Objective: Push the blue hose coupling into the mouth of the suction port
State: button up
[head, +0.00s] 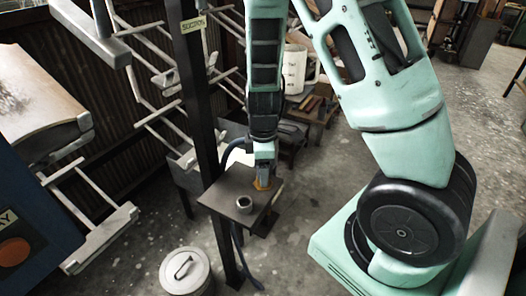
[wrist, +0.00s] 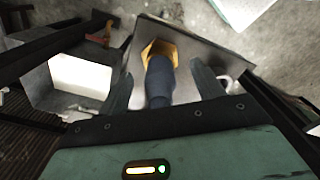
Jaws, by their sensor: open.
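The blue hose coupling (wrist: 158,82) shows in the wrist view as a dark blue cylinder between my fingers. A yellow hexagonal piece (wrist: 160,52) is at its far end; it also shows low on the plate in the head view (head: 262,184). I cannot tell if it is part of the coupling or a holder. My gripper (head: 264,168) is open, with one finger on each side of the coupling and gaps visible. A grey ring (head: 245,203), likely the suction port's mouth, stands on the plate, apart from the coupling; it is partly hidden behind a finger in the wrist view.
The small dark plate (head: 222,197) is fixed by a dark post (head: 200,100) bearing a "SUCTION" sign (head: 193,25). A blue hose runs beside the post and below the plate. A lidded bucket (head: 186,272) stands at front left. Hanger frames (head: 105,235) hang left.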

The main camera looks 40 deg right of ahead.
notch_tip(320, 180, up, 17)
jog(key=p, duration=0.3)
jog(key=shift+a, duration=0.1)
dwell(0.4)
jog(key=s+a+m, duration=0.1)
jog(key=s+a, duration=0.8)
jog(key=a, duration=0.2)
jog(key=s+a+r+m, duration=0.1)
jog(key=s+a+m, duration=0.1)
jog(key=s+a, duration=0.6)
jog(key=a, duration=0.3)
jog(key=shift+s+a+r+y, duration=0.2)
jog(key=shift+s+r+y, duration=0.05)
jog(key=shift+s+y, duration=0.1)
